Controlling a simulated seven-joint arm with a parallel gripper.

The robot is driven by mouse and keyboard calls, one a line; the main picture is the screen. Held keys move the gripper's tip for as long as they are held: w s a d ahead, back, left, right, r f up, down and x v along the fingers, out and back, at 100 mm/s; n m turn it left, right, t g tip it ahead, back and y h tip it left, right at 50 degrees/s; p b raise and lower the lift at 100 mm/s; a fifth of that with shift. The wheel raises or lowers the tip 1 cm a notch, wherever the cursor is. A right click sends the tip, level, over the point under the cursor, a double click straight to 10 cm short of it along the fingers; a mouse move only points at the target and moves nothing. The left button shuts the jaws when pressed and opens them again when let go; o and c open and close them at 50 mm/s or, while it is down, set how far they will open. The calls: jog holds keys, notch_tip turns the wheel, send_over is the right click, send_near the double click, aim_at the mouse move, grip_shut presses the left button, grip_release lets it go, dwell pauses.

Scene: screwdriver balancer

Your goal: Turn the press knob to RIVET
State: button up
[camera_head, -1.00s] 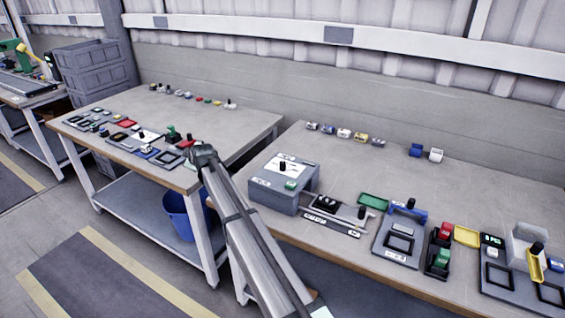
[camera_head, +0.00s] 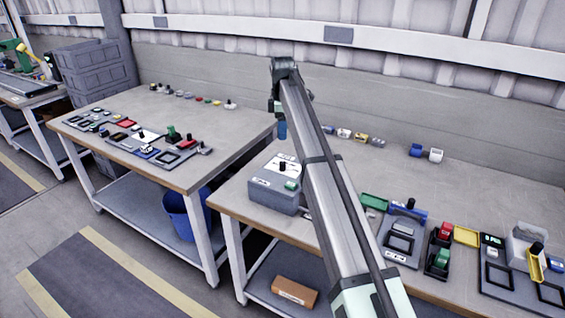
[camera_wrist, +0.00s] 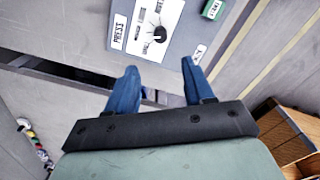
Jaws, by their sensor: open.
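The press box (camera_head: 272,196) is a grey box on the right-hand table, with a white label plate on top. Its black knob (camera_head: 282,167) stands on that plate. In the wrist view the knob (camera_wrist: 159,38) sits on the plate beside the word PRESS; the small position words are too blurred to read, so I cannot tell its setting. My gripper (camera_wrist: 160,67) is open and empty, its two blue fingers apart and pointing toward the knob. In the head view a blue finger (camera_head: 282,130) shows just above the knob, apart from it.
A green button (camera_head: 291,185) sits on the box's front right; it also shows in the wrist view (camera_wrist: 213,9). Small parts (camera_head: 345,133) line the table's back. Right of my arm are a green tray (camera_head: 374,201) and several fixtures. A gap separates the two tables.

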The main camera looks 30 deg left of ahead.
aim_at(283, 162)
notch_tip(283, 162, down, 14)
jog(key=shift+r, duration=0.15)
dwell(0.5)
jog(key=shift+c, duration=0.2)
grip_shut()
